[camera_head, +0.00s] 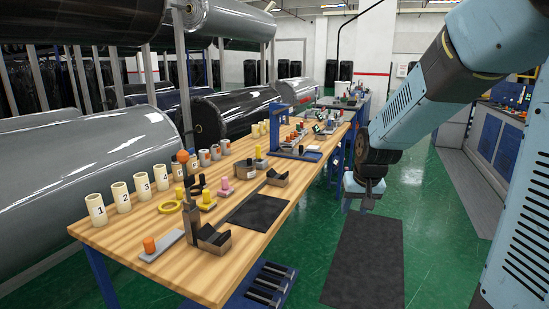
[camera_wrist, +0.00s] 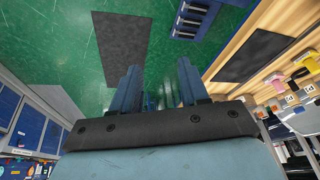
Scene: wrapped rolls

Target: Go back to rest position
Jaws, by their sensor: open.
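My gripper (camera_head: 362,194) hangs at the end of my blue arm, to the right of the wooden workbench and above the green floor. In the wrist view my gripper (camera_wrist: 158,82) shows two blue fingers spread apart, with nothing between them but floor behind. It touches nothing that I can see. The workbench (camera_head: 205,262) carries numbered white cups (camera_head: 96,210), a yellow ring (camera_head: 170,207), a post with an orange ball (camera_head: 183,157) and a dark mat (camera_head: 258,211).
A dark floor mat (camera_head: 364,262) lies below my arm, right of the bench. Blue cabinets (camera_head: 500,145) stand on the right.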

